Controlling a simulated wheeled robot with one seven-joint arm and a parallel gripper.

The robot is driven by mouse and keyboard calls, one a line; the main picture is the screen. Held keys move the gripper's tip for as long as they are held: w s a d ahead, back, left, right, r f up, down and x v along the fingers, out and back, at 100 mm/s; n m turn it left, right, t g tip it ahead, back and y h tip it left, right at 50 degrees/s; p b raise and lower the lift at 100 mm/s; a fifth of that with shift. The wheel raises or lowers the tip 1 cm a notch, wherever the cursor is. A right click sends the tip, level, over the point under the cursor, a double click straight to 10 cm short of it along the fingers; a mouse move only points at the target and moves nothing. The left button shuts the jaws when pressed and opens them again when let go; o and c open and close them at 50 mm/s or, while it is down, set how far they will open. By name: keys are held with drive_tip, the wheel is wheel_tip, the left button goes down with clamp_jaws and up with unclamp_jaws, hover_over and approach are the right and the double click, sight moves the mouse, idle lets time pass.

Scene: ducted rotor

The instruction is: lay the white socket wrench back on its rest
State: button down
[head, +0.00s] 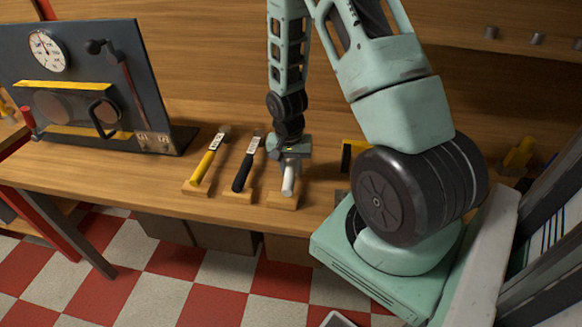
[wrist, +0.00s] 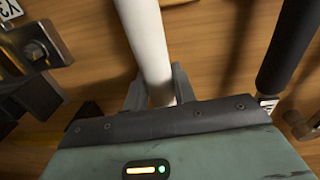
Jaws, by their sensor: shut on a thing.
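The white socket wrench (head: 288,180) is at my gripper (head: 291,160) over the wooden bench, with its handle pointing toward the front edge. In the wrist view the white handle (wrist: 149,45) runs up from between the two fingers of my gripper (wrist: 159,88), which is shut on it. A wooden rest block (head: 284,201) is under the handle's front end in the head view. I cannot tell whether the handle touches the block. The wrench's head is hidden by my gripper.
Left of it, a black-handled tool (head: 243,174) and a yellow-handled tool (head: 207,163) lie on similar blocks. A dark panel with a gauge (head: 85,85) stands at the left. A yellow and black object (head: 350,155) is to the right.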

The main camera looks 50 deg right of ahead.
drive_tip(key=shift+f+b, duration=0.3)
drive_tip(key=shift+f, duration=0.1)
idle(0.3)
drive_tip(key=c, duration=1.1)
unclamp_jaws()
drive_tip(key=shift+o, duration=0.2)
drive_tip(key=shift+r, duration=0.15)
wheel_tip(320, 180, up, 17)
drive_tip(key=shift+w+a, duration=0.25)
drive_tip(key=shift+w, duration=0.1)
drive_tip(key=shift+r, duration=0.1)
